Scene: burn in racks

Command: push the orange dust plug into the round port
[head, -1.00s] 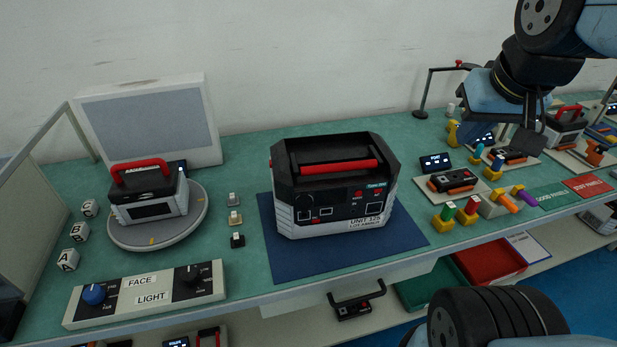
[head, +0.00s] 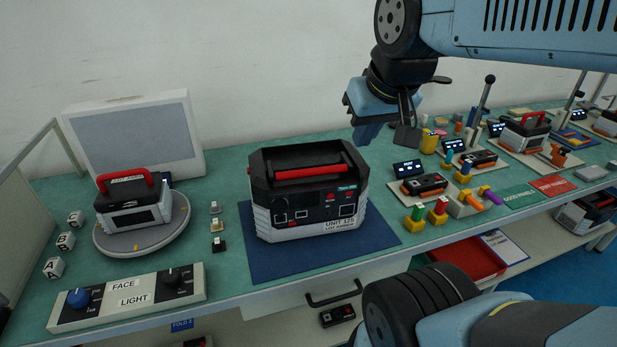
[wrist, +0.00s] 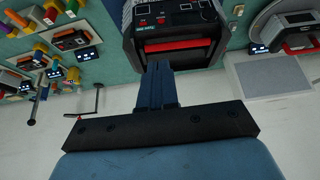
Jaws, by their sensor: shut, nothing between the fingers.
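My gripper (head: 367,135) is shut and empty, held above the bench behind and to the right of the large unit. Its blue fingers (wrist: 157,70) lie together in the wrist view, overlapping the unit's edge in the picture. The unit (head: 308,190) is a black and grey case with a red handle, and it also shows in the wrist view (wrist: 178,30). Its front panel has several small ports; I cannot tell which is the round port. An orange plug (head: 473,201) lies in a pale holder on the bench to the right, apart from my gripper.
The unit stands on a blue mat (head: 260,262). Green (head: 417,213) and red (head: 440,206) plugs stand in yellow holders near the orange one. A turntable (head: 110,240) with a smaller unit and a control box (head: 130,296) are at left. A tall post (head: 483,95) rises at right.

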